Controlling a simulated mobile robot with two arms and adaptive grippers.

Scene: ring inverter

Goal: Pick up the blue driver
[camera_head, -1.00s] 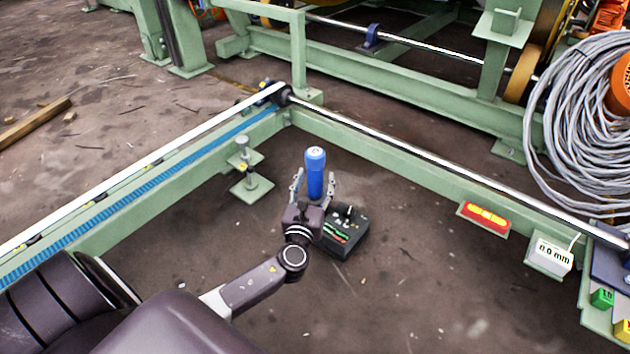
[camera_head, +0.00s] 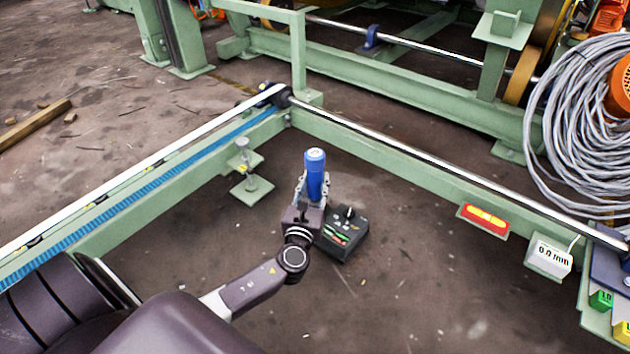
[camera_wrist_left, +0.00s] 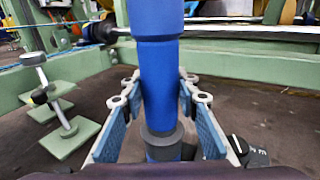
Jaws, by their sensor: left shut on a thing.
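The blue driver (camera_head: 315,170) stands upright near the middle of the head view. My left gripper (camera_head: 313,190) is shut on the driver, with a finger on each side of it. In the left wrist view the blue driver (camera_wrist_left: 160,70) fills the centre, between the blue-padded fingers of my left gripper (camera_wrist_left: 158,115). A dark grey collar shows on its lower part, and its bottom end is hidden by the gripper. My right gripper is not in view.
A black control box (camera_head: 342,235) with a knob sits just right of the gripper. Green rails (camera_head: 400,170) frame the area. Coiled grey cable (camera_head: 580,120) hangs at right. The floor in front is clear.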

